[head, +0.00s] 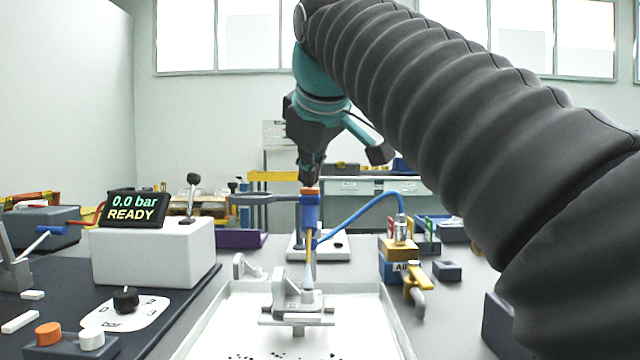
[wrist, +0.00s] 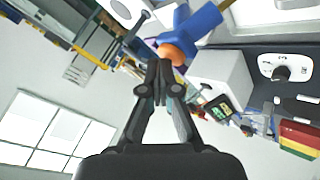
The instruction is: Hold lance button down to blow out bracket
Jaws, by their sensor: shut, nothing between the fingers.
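The blue air lance (head: 310,212) is held upright in a stand's clamp (head: 262,199), its nozzle pointing down. Its orange button (head: 310,190) is on top and also shows in the wrist view (wrist: 171,54). My gripper (head: 310,180) is shut and empty, with its fingertips right above the button. In the wrist view the fingertips (wrist: 160,68) overlap the button's lower edge; I cannot tell if they touch it. The grey bracket (head: 290,300) sits below the nozzle in a white tray (head: 212,318). The display (head: 134,208) reads 0.0 bar, READY.
A blue hose runs from the lance to the air block (head: 398,258), which has a yellow valve handle (head: 416,275). A pressure dial (head: 126,300) and a box with orange and white buttons (head: 70,340) are at left. Dark specks lie in the tray's front.

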